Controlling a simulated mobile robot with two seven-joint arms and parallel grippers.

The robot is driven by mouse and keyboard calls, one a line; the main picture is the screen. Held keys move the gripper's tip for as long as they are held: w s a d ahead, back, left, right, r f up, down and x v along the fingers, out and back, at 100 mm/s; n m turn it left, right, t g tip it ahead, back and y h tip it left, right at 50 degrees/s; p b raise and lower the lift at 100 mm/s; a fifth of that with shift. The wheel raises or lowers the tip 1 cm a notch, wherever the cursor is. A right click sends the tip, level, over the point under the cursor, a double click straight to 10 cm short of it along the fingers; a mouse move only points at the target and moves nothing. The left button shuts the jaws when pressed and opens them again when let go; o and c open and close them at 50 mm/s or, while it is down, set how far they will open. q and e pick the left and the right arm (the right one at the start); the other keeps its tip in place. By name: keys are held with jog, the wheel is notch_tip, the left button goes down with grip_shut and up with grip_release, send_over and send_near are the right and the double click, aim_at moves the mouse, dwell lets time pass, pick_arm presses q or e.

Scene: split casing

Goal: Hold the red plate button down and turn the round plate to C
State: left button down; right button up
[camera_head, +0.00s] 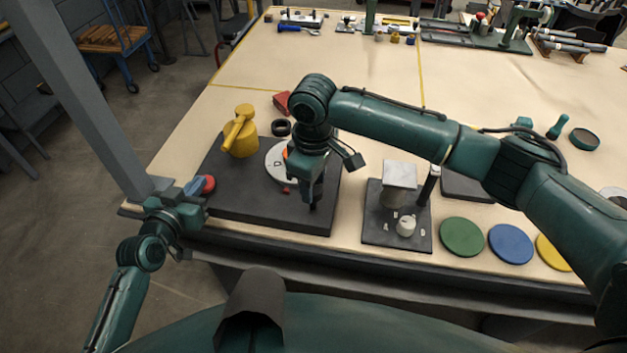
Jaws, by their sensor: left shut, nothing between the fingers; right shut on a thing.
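The round plate (275,163) is pale, with a dark letter that looks like D, and lies on the dark base (255,208). My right gripper (313,203) comes down over the plate's right side and hides much of it. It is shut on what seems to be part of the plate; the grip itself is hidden. An orange part (286,152) shows behind my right gripper.
A yellow handled part (240,133) stands on the base's back left. A small red piece (286,190) sits by the plate's near edge. A dark panel (397,238) with a white knob (405,226) and green (461,236) and blue (510,243) discs lie to the right.

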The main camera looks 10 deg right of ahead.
pick_arm(q)
jog(key=shift+s+f, duration=0.1)
jog(key=shift+f, duration=0.25)
pick_arm(e)
jog(key=o, duration=1)
notch_tip(320, 180, up, 12)
jog(key=shift+r, duration=0.1)
